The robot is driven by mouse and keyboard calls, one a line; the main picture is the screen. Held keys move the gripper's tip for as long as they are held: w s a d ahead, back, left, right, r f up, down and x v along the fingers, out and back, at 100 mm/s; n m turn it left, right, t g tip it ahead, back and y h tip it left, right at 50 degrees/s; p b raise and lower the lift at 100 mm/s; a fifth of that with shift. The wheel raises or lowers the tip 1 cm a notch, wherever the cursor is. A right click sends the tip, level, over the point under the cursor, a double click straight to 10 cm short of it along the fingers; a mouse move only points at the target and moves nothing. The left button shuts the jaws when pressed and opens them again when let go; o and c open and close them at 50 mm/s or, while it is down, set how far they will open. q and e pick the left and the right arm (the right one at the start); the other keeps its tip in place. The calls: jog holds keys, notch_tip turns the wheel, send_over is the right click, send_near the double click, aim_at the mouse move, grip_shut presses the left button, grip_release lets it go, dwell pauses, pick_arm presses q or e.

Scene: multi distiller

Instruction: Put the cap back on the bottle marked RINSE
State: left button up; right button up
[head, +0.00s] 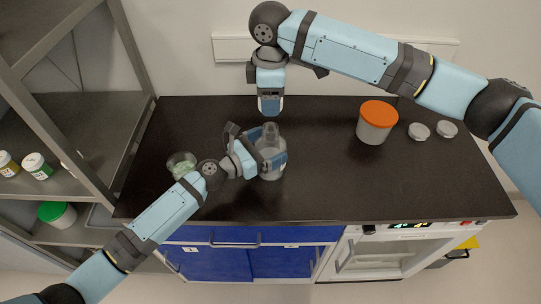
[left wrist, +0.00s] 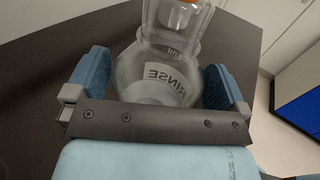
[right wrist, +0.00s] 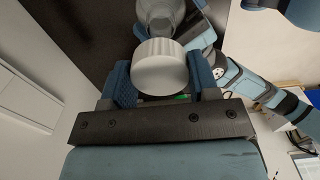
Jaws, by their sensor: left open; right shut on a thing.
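The clear bottle (head: 270,165) marked RINSE stands on the dark bench. In the left wrist view the bottle (left wrist: 160,75) shows its label upside down, and its narrower clear upper part rises away from the camera. My left gripper (head: 268,150) is open, with one finger (left wrist: 90,80) on each side of the bottle; I cannot tell whether they touch it. My right gripper (head: 270,106) is shut on the white ribbed cap (right wrist: 160,68), beyond the bottle toward the wall. In the right wrist view the cap partly overlaps the clear bottle (right wrist: 160,12). The head view hides the cap.
A tub with an orange lid (head: 378,114) and two small pale lids (head: 419,131) (head: 447,128) stand at the right. Shelving (head: 70,130) borders the left. The bench's right front is clear.

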aim_at(270, 127)
pick_arm(q)
jog(key=shift+w+d, duration=0.1)
jog(key=shift+d, duration=0.1)
jog(key=c, duration=1)
pick_arm(e)
jog(key=shift+f, duration=2.5)
jog(key=shift+f, duration=0.1)
jog(key=shift+f, duration=0.8)
jog(key=shift+f, duration=0.55)
